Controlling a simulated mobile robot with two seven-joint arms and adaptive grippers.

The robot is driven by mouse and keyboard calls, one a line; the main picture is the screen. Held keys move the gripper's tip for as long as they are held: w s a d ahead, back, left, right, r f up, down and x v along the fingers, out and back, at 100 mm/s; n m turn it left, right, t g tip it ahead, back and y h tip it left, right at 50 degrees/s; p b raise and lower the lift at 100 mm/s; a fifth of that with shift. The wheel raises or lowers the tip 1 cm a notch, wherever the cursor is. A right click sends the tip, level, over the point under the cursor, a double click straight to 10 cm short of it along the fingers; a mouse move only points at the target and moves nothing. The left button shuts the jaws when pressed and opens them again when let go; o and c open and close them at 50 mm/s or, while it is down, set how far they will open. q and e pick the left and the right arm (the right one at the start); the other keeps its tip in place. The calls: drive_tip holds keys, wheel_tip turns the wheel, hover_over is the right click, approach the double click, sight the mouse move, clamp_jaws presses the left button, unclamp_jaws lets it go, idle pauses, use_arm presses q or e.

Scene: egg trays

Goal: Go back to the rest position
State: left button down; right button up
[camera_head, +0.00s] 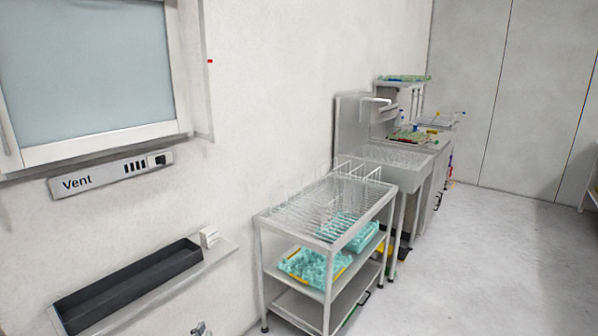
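Neither of my grippers can be made out in the head view. A small grey metallic piece (201,329) shows at the bottom edge, cut off by the frame. I cannot tell what it is. A metal rack cart (270,225) stands against the wall in the middle, with a wire grid on top. Teal egg trays (312,266) lie on its middle shelf, partly over something yellow.
A wall shelf (215,250) holds a long black tray (130,287) and a small white box (209,236). A window with a Vent panel (110,174) is above. Steel sink units (400,165) stand behind the cart. The floor (480,270) at right is clear.

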use_arm(q)
drive_tip(key=s+f+g, duration=0.2)
drive_tip(key=s+f, duration=0.5)
drive_tip(key=s, duration=0.4)
drive_tip(key=s+d+f+g, duration=0.1)
drive_tip(key=s+f+g, duration=0.2)
drive_tip(key=s+f, duration=0.4)
drive_tip(key=s+d+f+m+g+p, duration=0.1)
drive_tip(key=s+f, duration=0.6)
drive_tip(key=s, duration=0.9)
drive_tip(key=shift+s+f+g, duration=0.2)
drive_tip(key=shift+s+g, duration=0.2)
drive_tip(key=shift+g, duration=0.4)
use_arm(e)
drive_tip(key=shift+w+a+r, duration=0.1)
drive_tip(key=shift+w+r, duration=0.1)
drive_tip(key=shift+r, duration=0.25)
drive_tip(key=shift+w+a+r, duration=0.1)
drive_tip(key=shift+w+r, duration=0.05)
drive_tip(key=shift+r, duration=0.3)
drive_tip(key=shift+w+r, duration=0.15)
drive_tip(key=shift+w, duration=0.3)
drive_tip(key=shift+s, duration=0.2)
